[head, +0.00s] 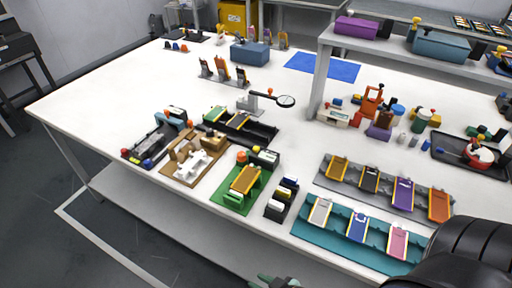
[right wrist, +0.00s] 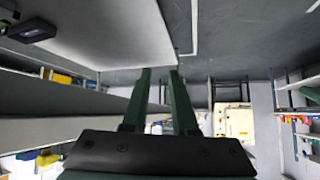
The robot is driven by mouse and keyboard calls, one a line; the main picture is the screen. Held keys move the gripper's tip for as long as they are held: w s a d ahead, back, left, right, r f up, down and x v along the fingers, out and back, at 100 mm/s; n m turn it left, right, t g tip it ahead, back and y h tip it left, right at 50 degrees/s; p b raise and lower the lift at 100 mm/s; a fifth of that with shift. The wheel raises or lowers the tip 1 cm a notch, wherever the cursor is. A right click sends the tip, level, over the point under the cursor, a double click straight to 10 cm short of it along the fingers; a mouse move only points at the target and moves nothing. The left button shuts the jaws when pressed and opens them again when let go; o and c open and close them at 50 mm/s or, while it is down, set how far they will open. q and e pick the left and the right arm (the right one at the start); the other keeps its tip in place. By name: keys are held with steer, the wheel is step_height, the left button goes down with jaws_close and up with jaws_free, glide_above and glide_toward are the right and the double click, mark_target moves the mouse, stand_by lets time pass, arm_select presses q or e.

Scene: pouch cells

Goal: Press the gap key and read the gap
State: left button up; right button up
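No key marked as the gap key and no gap reading can be made out at this size. On the near part of the white table (head: 120,95) stand a green fixture (head: 232,200) with a yellow piece, a dark box (head: 265,158) at its back, a brown fixture (head: 187,163) with white parts, and a black fixture (head: 145,150) with red and blue ends. My right gripper (head: 275,282) shows only as a green bit at the bottom edge, below the table's front edge. In the right wrist view its two green fingers (right wrist: 159,75) are apart with nothing between them. My left gripper is not seen.
A grey rack (head: 350,190) and a teal rack (head: 310,229) hold several coloured pouches at the right front. A magnifier (head: 285,101) stands mid-table. A raised shelf (head: 400,62) stands at the back right. The left part of the table is clear.

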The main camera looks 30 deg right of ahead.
jaws_close()
stand_by(1.2)
